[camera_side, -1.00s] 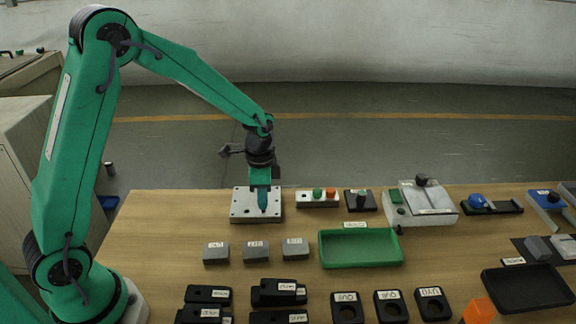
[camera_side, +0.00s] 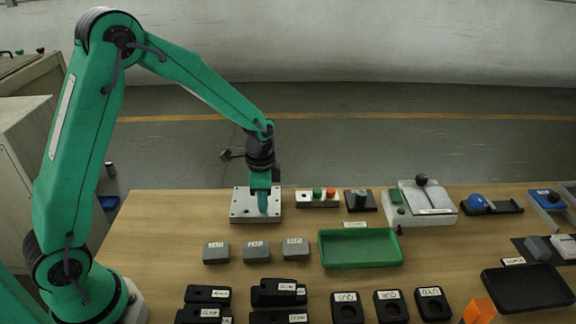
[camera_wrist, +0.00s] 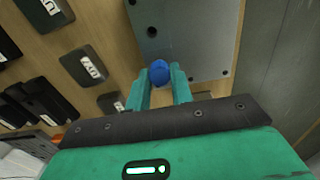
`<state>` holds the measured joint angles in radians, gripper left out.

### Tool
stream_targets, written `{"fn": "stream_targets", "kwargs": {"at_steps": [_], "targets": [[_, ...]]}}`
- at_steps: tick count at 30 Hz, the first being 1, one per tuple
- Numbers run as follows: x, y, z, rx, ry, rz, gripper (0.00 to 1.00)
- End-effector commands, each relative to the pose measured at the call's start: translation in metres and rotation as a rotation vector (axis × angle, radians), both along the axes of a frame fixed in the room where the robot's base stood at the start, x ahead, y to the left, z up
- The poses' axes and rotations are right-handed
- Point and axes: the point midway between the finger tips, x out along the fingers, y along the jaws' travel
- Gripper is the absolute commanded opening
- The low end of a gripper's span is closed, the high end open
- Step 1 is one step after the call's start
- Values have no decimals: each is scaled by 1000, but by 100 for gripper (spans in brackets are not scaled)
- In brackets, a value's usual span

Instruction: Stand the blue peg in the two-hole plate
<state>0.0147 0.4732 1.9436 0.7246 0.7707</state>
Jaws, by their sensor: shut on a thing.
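The grey metal plate (camera_side: 239,205) lies at the back left of the bench in the side view. It fills the upper middle of the wrist view (camera_wrist: 200,45), with one dark hole and small dark spots near its edges visible. My gripper (camera_side: 263,210) is low over the plate, pointing down. In the wrist view my gripper (camera_wrist: 160,80) is shut on the blue peg (camera_wrist: 159,72), whose rounded blue end shows between the green fingers. The peg's lower end is hidden, so I cannot tell if it is in a hole.
Grey labelled blocks (camera_side: 256,250) and a green tray (camera_side: 361,263) lie in front of the plate. Black labelled parts fill the front. Bare wood lies left of the blocks.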

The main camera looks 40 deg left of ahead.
Motion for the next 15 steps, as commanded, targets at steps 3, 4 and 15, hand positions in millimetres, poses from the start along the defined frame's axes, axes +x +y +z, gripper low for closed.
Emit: {"fn": "stream_targets", "kwargs": {"at_steps": [3, 4, 15], "targets": [[0, 0, -1, 0, 0, 0, 1], [0, 0, -2, 0, 0, 0, 1], [0, 0, -6, 0, 0, 0, 1]]}}
